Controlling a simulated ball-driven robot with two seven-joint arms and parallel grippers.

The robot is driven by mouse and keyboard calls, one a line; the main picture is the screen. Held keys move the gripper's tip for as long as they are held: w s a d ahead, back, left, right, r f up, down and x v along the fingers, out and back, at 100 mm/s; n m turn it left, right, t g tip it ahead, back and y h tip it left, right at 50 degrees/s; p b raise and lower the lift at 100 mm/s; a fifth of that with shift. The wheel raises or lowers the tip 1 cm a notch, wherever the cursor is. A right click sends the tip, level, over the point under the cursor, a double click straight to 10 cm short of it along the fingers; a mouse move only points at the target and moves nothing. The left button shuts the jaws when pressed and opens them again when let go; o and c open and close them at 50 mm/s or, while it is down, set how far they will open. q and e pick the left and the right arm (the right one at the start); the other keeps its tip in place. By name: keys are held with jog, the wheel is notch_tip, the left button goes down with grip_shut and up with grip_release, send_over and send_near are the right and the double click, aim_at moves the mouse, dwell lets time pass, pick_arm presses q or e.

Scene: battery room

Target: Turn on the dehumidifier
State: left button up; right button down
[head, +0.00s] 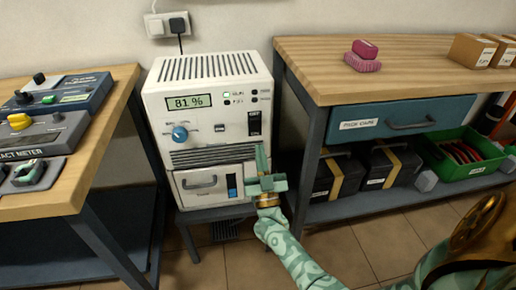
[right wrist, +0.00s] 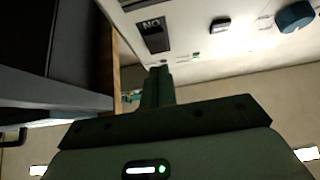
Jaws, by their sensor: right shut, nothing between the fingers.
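The dehumidifier (head: 210,72) is a white box on a low dark stand between two benches. Its display (head: 181,102) reads 81 %. A blue knob (head: 180,133) is at its left, a small button (head: 219,128) is in the middle, and a black switch (head: 254,124) is at the right. My right gripper (head: 262,152) is shut and empty, pointing up just below the switch; whether it touches the front cannot be told. In the right wrist view, the view is upside down, with the switch (right wrist: 153,35) near the fingertips and the knob (right wrist: 295,17) at top right.
The left bench (head: 95,150) carries meters. The right bench (head: 420,62) holds a pink brush (head: 364,56) and cardboard boxes (head: 472,50), with a blue drawer (head: 385,120) and a green crate (head: 462,155) below. A plug (head: 180,24) is in the wall socket above the dehumidifier.

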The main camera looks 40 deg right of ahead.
pick_arm(q)
jog(key=w+r, duration=0.1)
jog(key=w, duration=0.1)
jog(key=shift+w+d+r+b, duration=0.15)
jog(key=shift+w+r+b, duration=0.15)
jog(key=shift+r, duration=0.1)
pick_arm(e)
jog(key=s+a+f, duration=0.2)
jog(key=s+f, duration=0.2)
jog(key=f, duration=0.3)
jog(key=shift+s+a+f, duration=0.15)
jog(key=shift+a+f, duration=0.05)
jog(key=shift+f, duration=0.05)
